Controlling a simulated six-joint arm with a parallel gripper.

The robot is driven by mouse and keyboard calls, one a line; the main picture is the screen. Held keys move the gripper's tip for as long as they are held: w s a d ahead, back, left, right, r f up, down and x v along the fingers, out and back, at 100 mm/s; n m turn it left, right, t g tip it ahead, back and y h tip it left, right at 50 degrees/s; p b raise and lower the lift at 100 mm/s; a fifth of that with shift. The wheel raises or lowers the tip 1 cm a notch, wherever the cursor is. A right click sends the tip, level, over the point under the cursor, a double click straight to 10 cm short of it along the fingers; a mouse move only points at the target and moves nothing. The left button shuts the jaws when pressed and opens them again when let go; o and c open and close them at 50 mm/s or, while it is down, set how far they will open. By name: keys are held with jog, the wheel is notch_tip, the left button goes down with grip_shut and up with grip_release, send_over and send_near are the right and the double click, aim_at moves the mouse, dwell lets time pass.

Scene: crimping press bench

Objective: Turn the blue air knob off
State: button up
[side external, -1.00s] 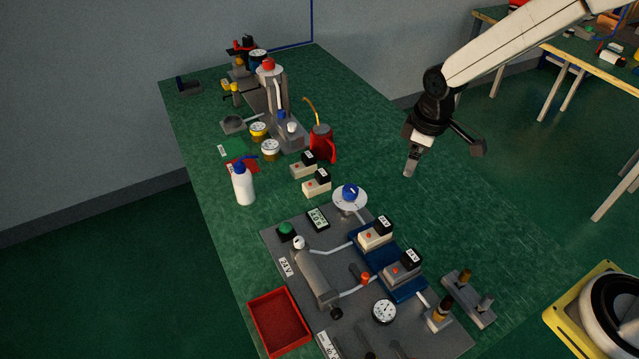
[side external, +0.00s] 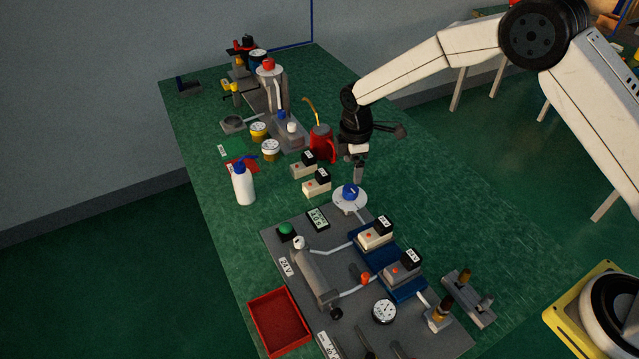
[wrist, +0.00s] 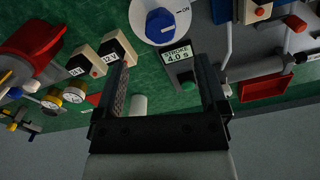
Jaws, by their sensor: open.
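The blue air knob (side external: 350,191) sits on a round white dial plate (side external: 339,203) near the back edge of the grey press board. In the wrist view the blue knob (wrist: 160,24) shows at the top centre, with a white pointer mark and an "ON" label at the upper right of the dial. My gripper (side external: 359,180) is just above and behind the knob in the side view, pointing down. In the wrist view my gripper (wrist: 163,75) is open, with nothing between its fingers. I cannot tell the exact gap to the knob.
A stroke display (wrist: 177,54) and a green button (side external: 286,229) are beside the dial. Two cream valve boxes (side external: 316,188) stand behind it, near a red can (side external: 321,146). A white bottle (side external: 244,187) and red tray (side external: 279,322) stand left. The bench right of the dial is clear.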

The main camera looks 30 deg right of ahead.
aim_at(351, 188)
jog(key=shift+f, duration=0.1)
jog(key=shift+f, duration=3.8)
grip_shut()
